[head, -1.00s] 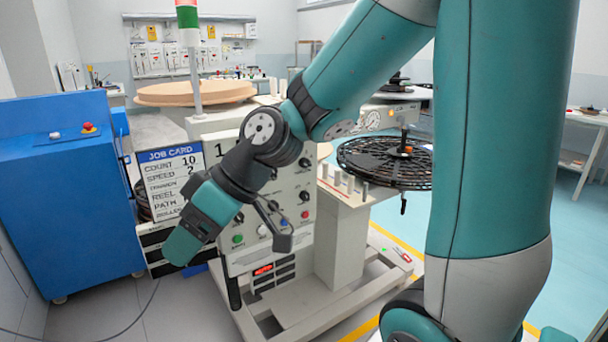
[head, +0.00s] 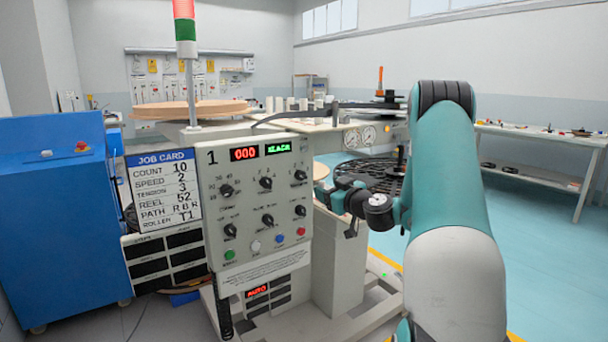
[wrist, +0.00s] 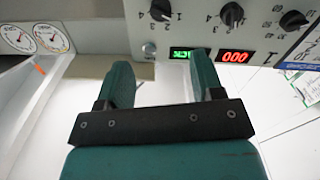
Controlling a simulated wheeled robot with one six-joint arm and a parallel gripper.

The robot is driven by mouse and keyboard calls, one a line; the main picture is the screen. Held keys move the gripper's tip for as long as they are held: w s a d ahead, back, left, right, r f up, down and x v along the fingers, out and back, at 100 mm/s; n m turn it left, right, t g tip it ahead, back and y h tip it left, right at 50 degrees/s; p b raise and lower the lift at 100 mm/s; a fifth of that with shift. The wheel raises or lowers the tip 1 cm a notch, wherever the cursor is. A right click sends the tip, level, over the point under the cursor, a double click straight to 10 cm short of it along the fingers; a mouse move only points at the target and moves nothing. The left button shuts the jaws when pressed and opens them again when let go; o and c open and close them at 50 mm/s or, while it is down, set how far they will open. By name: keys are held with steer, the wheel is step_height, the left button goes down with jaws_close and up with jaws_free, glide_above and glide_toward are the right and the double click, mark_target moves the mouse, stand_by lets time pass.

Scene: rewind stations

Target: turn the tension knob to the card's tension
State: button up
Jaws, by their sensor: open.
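The job card (head: 163,190) stands left of the control panel (head: 255,235) in the head view and reads TENSION 3. The panel has two rows of black knobs; the upper row holds a left knob (head: 226,190), a middle knob (head: 266,183) and a right knob (head: 299,176). Their labels are too small to tell which is tension. My gripper (wrist: 161,78) is open and empty in the wrist view, apart from the panel. There the panel appears upside down, with the right knob (wrist: 160,10), middle knob (wrist: 232,14) and left knob (wrist: 293,20) beyond the fingertips.
A red display (head: 244,154) reads 000 beside a green display (head: 278,147), apparently SLACK. Coloured buttons line the panel's bottom. A black spoked reel (head: 355,170) stands right of the panel, and two gauges (head: 360,137) sit behind it. A blue cabinet (head: 65,220) stands left.

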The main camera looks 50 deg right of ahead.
mark_target(304, 176)
steer(key=p+x, duration=0.3)
steer(key=x, duration=0.9)
steer(key=shift+w+p, duration=0.35)
steer(key=shift+p, duration=0.05)
steer(key=c, duration=0.9)
